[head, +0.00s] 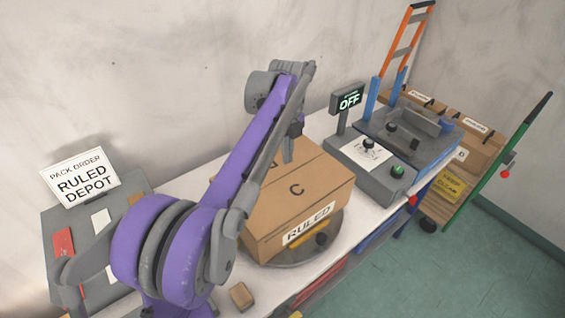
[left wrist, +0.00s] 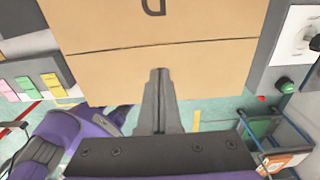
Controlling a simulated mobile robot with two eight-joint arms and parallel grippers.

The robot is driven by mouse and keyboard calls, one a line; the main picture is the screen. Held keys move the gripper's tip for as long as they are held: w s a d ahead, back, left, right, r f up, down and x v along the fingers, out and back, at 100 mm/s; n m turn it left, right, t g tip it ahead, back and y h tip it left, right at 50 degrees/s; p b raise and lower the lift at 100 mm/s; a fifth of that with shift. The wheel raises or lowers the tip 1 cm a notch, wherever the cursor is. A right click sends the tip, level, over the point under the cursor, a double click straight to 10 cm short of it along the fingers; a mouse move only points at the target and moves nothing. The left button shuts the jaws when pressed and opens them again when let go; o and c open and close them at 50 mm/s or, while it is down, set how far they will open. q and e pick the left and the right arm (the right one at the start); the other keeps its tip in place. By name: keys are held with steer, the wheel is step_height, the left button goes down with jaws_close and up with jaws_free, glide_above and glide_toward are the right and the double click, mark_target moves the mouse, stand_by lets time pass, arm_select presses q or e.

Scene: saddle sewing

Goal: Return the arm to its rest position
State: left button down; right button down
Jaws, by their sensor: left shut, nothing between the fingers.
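My left arm (head: 245,155) is purple and grey and reaches from the lower left over the cardboard box. My left gripper (head: 289,155) hangs at its end, above the top of the box; in the left wrist view its fingers (left wrist: 159,75) are together with nothing between them. The cardboard box (head: 318,193) is closed, with a "RULED" label on its side and the letter C on its top. It sits on a round grey turntable (head: 275,263). It also fills the top of the left wrist view (left wrist: 200,65). My right gripper is not in view.
A sign reading "RULED DEPOT" (head: 80,177) stands on a grey board at the left. A grey device with an "OFF" display (head: 349,99) and a green button (head: 397,170) stands right of the box. A small wooden block (head: 241,296) lies near the table's front. A hand truck (head: 405,45) stands behind.

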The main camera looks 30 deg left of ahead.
arm_select(q)
step_height(320, 180, up, 6)
steer(key=d, duration=0.1)
steer(key=s+d+f+n+t, duration=0.3)
steer(key=s+d+f+n, duration=0.2)
steer(key=s+f+n, duration=0.3)
steer(key=s+d+f+n+t, duration=0.3)
steer(key=s+d+f+n, duration=0.3)
steer(key=s+n, duration=0.8)
step_height(320, 180, down, 3)
steer(key=shift+d+f, duration=0.15)
steer(key=shift+f, duration=0.05)
